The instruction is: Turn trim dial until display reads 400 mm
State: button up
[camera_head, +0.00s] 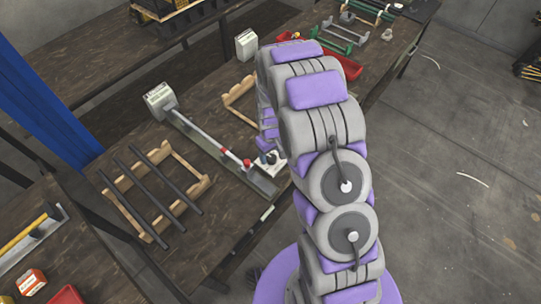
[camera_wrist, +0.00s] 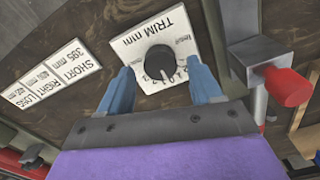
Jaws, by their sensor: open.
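The trim dial (camera_wrist: 160,60) is a round black knob on a white plate (camera_wrist: 135,45) marked TRIM mm, seen upside down in the wrist view. My gripper (camera_wrist: 161,78) is open, its two blue fingers standing on either side of the dial's lower edge. I cannot tell whether either finger touches the knob. In the head view my arm covers most of the gripper and dial; part of the white plate (camera_head: 279,166) shows. A pale box (camera_head: 158,97) at the far end of the long rail may be the display; no reading is legible.
A red knob (camera_wrist: 287,86) on a grey block stands right of the dial. The rail (camera_head: 205,140) crosses the bench. A wooden rack (camera_head: 155,195) holding dark rods lies left of it.

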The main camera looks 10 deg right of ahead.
jog(key=shift+d+f, duration=0.2)
jog(key=shift+f, duration=0.3)
jog(key=shift+a, duration=0.45)
jog(key=shift+c, duration=1.4)
jog(key=shift+d, duration=0.25)
jog(key=c, duration=0.5)
jog(key=shift+c, duration=1.4)
